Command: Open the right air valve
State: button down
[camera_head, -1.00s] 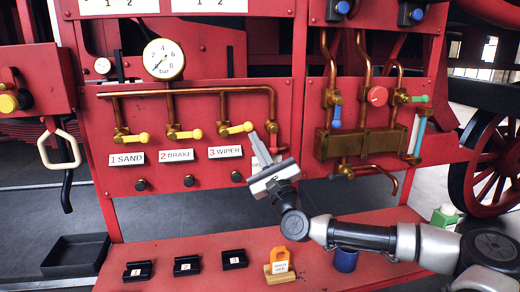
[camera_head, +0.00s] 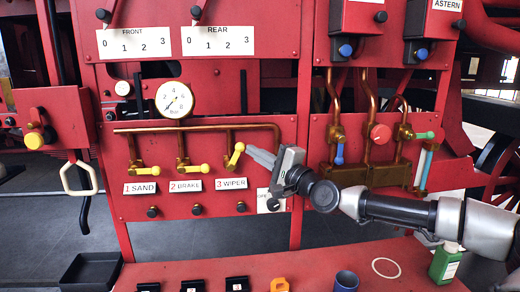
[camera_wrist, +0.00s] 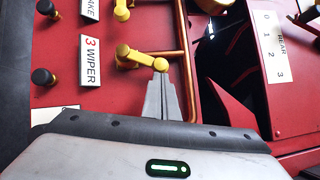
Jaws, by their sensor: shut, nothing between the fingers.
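The right air valve, above the label "3 WIPER" (camera_head: 231,183), has a yellow lever (camera_head: 236,156) on a brass pipe. The lever points steeply up and slightly right. It also shows in the wrist view (camera_wrist: 140,57). The yellow levers of the "1 SAND" valve (camera_head: 148,170) and the "2 BRAKE" valve (camera_head: 196,169) lie nearly level, pointing right. My gripper (camera_head: 252,152) is shut and empty, its narrow fingers reaching in from the right. In the wrist view the fingertips (camera_wrist: 161,80) are at the lever's free end, touching or very close.
A brass pipe (camera_head: 273,128) runs above and right of the lever. A pressure gauge (camera_head: 174,100) sits above the valves, and black knobs (camera_head: 197,209) below. A red shelf (camera_head: 320,268) lies below.

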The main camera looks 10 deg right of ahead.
jog(key=shift+a+r+n+g+h+p, duration=0.4)
jog(key=shift+a+r+n+g+p, duration=0.35)
jog(key=shift+n+p, duration=0.5)
jog(key=shift+a+r+n+g+h+p, duration=0.45)
jog(key=shift+a+n+p, duration=0.45)
jog(key=shift+p, duration=0.5)
jog(key=shift+d, duration=0.1)
